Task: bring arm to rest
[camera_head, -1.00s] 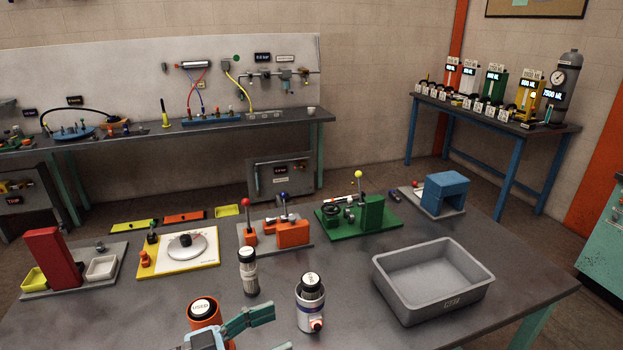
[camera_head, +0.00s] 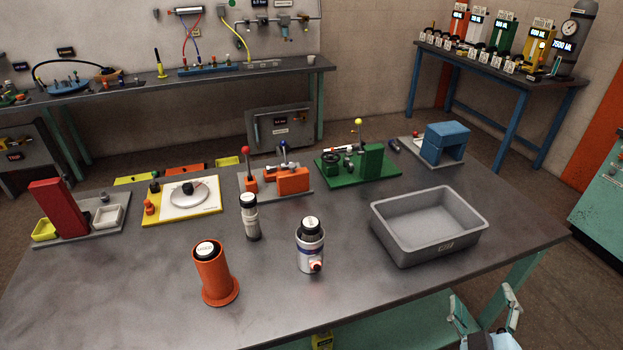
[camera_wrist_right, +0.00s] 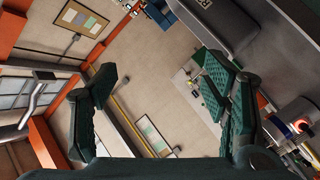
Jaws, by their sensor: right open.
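My right gripper (camera_head: 484,306) is low at the right, in front of the table's front edge, with its fingers spread and nothing between them. In the right wrist view its two dark green finger pads (camera_wrist_right: 165,95) stand wide apart, with wall and floor beyond. My left gripper does not show in the head view.
The grey table (camera_head: 130,290) holds an orange cylinder (camera_head: 214,275), a black-and-white bottle (camera_head: 250,217), a white-and-blue canister (camera_head: 310,248) and a grey bin (camera_head: 428,225). Several coloured fixtures stand along its back, including a green one (camera_head: 365,163).

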